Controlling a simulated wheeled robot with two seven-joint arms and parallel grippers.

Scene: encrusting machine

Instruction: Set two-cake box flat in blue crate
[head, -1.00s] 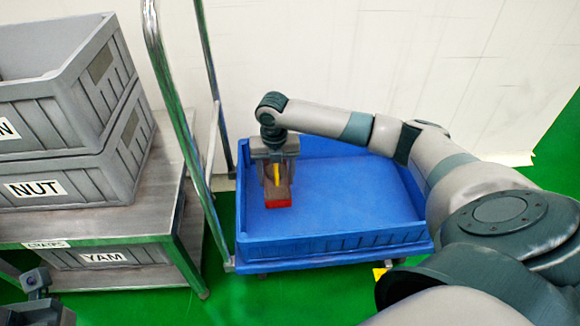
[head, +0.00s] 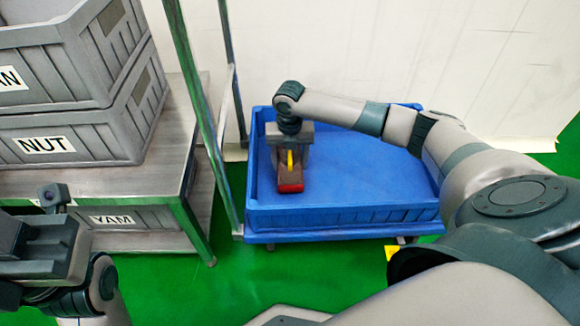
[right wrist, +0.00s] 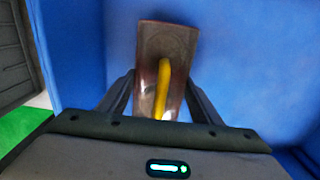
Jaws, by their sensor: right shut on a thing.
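The cake box (head: 291,186) is a small box with a red end, a brownish clear top and a yellow piece on it. It is in the left part of the blue crate (head: 345,219), near the crate floor; I cannot tell whether it touches. My right gripper (head: 290,160) points down into the crate and is shut on the box. In the right wrist view the box (right wrist: 167,52) sits between the two fingers (right wrist: 160,95) and extends beyond them. My left gripper (head: 45,235) shows at the lower left, outside the crate; its fingertips are not clear.
A metal table (head: 150,182) at the left bears stacked grey crates, one labelled NUT (head: 70,140). The crate's right part is clear.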

